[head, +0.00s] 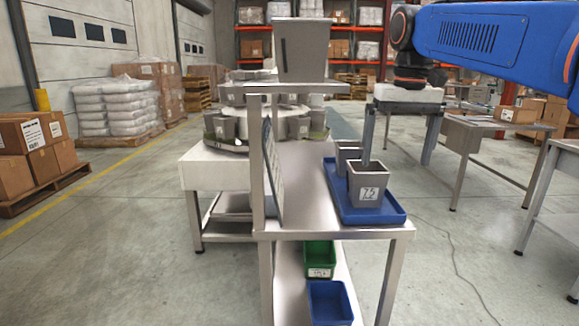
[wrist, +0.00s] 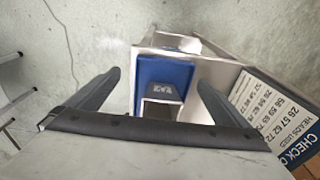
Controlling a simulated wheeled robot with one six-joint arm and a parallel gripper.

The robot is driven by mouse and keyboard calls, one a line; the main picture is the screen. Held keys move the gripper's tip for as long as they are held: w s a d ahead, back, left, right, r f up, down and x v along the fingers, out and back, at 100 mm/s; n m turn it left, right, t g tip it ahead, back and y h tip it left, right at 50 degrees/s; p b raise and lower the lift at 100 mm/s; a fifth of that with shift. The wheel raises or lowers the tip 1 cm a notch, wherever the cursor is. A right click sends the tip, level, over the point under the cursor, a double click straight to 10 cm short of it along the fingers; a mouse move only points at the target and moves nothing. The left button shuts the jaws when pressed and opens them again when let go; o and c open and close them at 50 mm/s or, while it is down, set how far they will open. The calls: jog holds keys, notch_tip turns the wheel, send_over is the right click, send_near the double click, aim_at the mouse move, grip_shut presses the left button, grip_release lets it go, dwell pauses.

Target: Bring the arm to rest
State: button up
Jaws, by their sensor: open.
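My arm reaches in from the upper right in the head view, with my gripper (head: 396,160) pointing down. Its two dark fingers are wide apart. The left finger overlaps the rear edge of a grey cup labelled 7.5 (head: 367,190) in the picture; I cannot tell whether they touch. In the wrist view the gap of my gripper (wrist: 158,80) is empty. A cup (wrist: 162,88) on a blue tray (wrist: 178,72) shows beyond the fingers.
The blue tray (head: 375,215) sits on a metal bench (head: 320,222) with a second cup (head: 347,152) behind. A tall grey bin (head: 302,50) stands on the upper shelf. A printed board (wrist: 268,115) is right in the wrist view. Another table (head: 500,125) is at right.

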jog(key=s+d+f+t, duration=0.2)
jog(key=s+f, duration=1)
jog(key=f, duration=0.2)
jog(key=s+d+f+t, duration=0.1)
jog(key=s+d+f, duration=0.2)
jog(key=s+f, duration=0.9)
notch_tip(320, 180, down, 2)
jog(key=shift+f+t, duration=0.2)
jog(key=shift+t, duration=0.2)
